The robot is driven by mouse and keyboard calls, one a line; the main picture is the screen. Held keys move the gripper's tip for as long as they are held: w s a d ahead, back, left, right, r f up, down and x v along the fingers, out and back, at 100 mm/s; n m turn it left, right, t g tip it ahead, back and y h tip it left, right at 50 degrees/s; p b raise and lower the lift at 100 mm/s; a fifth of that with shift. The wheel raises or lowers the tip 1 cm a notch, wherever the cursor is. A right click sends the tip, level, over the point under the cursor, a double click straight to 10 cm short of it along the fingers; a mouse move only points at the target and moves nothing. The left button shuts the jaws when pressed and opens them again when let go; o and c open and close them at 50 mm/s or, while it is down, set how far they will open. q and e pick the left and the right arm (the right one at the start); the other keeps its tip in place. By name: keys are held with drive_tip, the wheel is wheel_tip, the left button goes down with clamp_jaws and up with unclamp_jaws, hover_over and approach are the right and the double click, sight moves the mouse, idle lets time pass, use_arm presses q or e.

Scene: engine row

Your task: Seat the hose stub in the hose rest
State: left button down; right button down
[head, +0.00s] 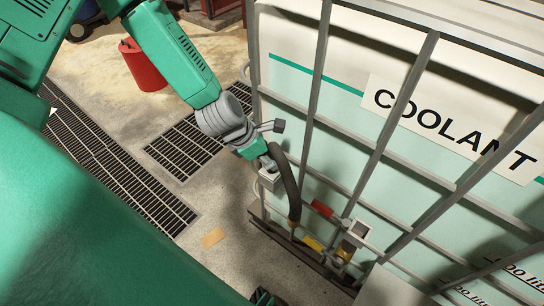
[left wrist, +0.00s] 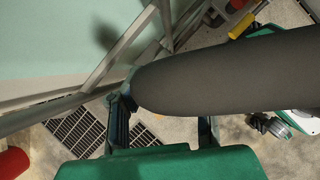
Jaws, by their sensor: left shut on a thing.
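The hose stub (head: 290,190) is a thick dark-grey curved hose with a brass-coloured lower end, in front of the caged coolant tank. My left gripper (head: 268,166) is shut on its upper part, and the hose hangs down from it. In the left wrist view the hose (left wrist: 235,75) crosses from the gripper's fingers (left wrist: 160,112) to the right edge and hides part of them. I cannot clearly pick out the hose rest among the fittings at the tank's foot. A dark part, possibly my right gripper (head: 263,297), shows at the bottom edge; its jaws cannot be read.
The coolant tank (head: 345,125) stands behind grey cage bars. A red handle (head: 322,208), a yellow handle (head: 313,243) and a grey fitting (head: 351,238) are close to the hose's lower end.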

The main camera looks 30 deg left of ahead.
use_arm(q)
drive_tip(key=c, duration=1.2)
unclamp_jaws()
drive_tip(key=shift+d, duration=0.25)
drive_tip(key=shift+s+a, duration=0.1)
drive_tip(key=shift+a, duration=0.2)
drive_tip(key=shift+a+r, duration=0.3)
drive_tip(key=v, duration=1.1)
drive_tip(key=shift+s+d+r, duration=0.1)
drive_tip(key=shift+s+r, duration=0.05)
drive_tip(key=shift+d, duration=0.2)
drive_tip(key=shift+a, duration=0.15)
